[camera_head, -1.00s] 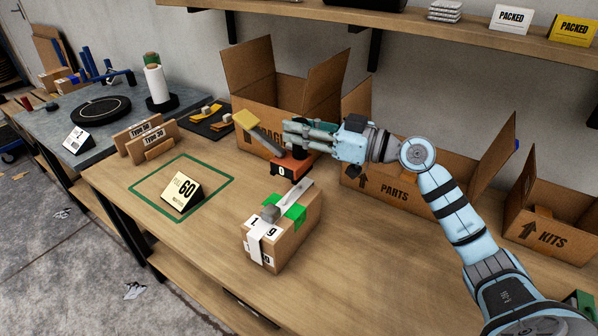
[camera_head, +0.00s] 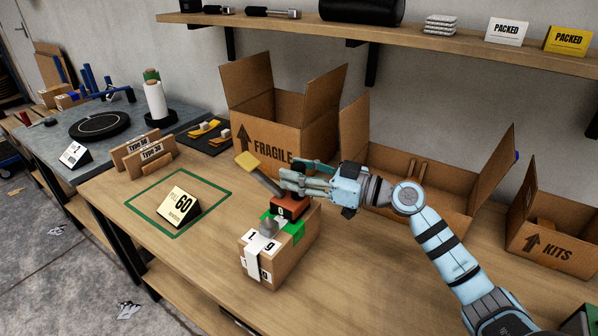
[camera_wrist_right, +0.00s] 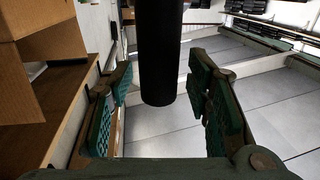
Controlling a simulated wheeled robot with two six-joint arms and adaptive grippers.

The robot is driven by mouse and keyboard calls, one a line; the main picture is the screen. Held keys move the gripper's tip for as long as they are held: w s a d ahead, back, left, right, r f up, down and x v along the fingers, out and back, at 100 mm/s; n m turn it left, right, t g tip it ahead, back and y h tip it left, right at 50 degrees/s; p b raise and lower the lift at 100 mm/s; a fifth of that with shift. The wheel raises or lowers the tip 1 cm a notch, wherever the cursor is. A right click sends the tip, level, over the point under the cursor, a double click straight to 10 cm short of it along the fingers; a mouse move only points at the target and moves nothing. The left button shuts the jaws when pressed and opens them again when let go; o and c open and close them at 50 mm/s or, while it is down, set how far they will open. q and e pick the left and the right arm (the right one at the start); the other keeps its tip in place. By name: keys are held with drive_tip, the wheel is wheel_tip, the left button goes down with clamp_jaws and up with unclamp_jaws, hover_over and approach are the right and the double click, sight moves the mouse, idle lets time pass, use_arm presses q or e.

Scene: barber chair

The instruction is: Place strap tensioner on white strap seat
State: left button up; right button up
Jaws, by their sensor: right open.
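The strap tensioner (camera_head: 286,208) has an orange-red body, a black upright grip and a lever with a yellow end. It stands on or just over the top of a small carton (camera_head: 291,251), at the green patch (camera_head: 297,228). I cannot tell whether the tensioner's base is fully seated. My right gripper (camera_head: 291,183) is at the grip. In the right wrist view the black grip (camera_wrist_right: 161,60) stands between the open fingers (camera_wrist_right: 163,98), with gaps on both sides. My left gripper is out of view.
A FRAGILE carton (camera_head: 262,137) stands behind, with another open carton (camera_head: 375,180) beside it. A KITS carton (camera_head: 560,246) is at right. A "60" sign (camera_head: 180,212) stands in a green outline at left. Bench top in front is clear.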

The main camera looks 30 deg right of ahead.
drive_tip(key=p+v, duration=0.9)
drive_tip(key=v, duration=0.3)
drive_tip(key=shift+p, duration=0.35)
drive_tip(key=shift+r, duration=0.1)
